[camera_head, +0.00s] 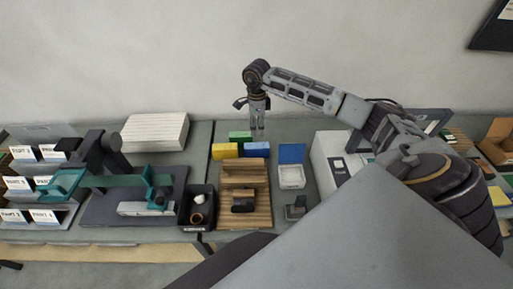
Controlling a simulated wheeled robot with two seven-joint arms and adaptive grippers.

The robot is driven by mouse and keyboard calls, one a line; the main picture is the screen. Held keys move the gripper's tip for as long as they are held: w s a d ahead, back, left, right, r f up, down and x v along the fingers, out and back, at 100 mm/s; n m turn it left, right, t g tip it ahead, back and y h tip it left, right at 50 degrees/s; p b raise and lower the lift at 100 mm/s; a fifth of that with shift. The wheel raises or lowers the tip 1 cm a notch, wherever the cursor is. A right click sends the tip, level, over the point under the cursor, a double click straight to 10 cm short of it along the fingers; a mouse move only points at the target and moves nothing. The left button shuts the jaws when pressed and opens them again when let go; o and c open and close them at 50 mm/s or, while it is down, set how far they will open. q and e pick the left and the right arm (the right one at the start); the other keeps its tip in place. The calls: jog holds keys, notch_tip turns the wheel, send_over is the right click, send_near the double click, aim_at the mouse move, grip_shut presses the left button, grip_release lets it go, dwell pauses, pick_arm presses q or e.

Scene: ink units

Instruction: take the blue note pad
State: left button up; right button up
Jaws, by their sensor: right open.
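The blue note pad (257,149) stands at the back of the table, right of a yellow pad (225,151) and in front of a green pad (240,136). My right gripper (257,127) points down above and just behind the blue pad, open and empty. It appears apart from the pads, but its exact height is hard to tell. My left gripper is not in view.
A stepped wooden rack (260,217) stands in front of the pads. A white box with a blue lid (291,176) is to the right. A dark bin (197,222) and a teal-armed device (115,181) are left. A white ribbed box (155,132) stands at back left.

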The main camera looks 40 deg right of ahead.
aim_at(257, 146)
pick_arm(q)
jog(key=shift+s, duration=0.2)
pick_arm(e)
jog(key=shift+s+a+r, duration=0.1)
jog(key=shift+s+r, duration=0.05)
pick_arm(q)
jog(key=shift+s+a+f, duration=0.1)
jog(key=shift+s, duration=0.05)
pick_arm(e)
jog(key=shift+f+b, duration=1.9)
jog(key=shift+f, duration=2.2)
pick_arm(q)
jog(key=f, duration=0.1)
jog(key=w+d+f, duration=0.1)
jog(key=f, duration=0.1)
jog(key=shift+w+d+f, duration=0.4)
pick_arm(e)
jog(key=shift+f, duration=0.3)
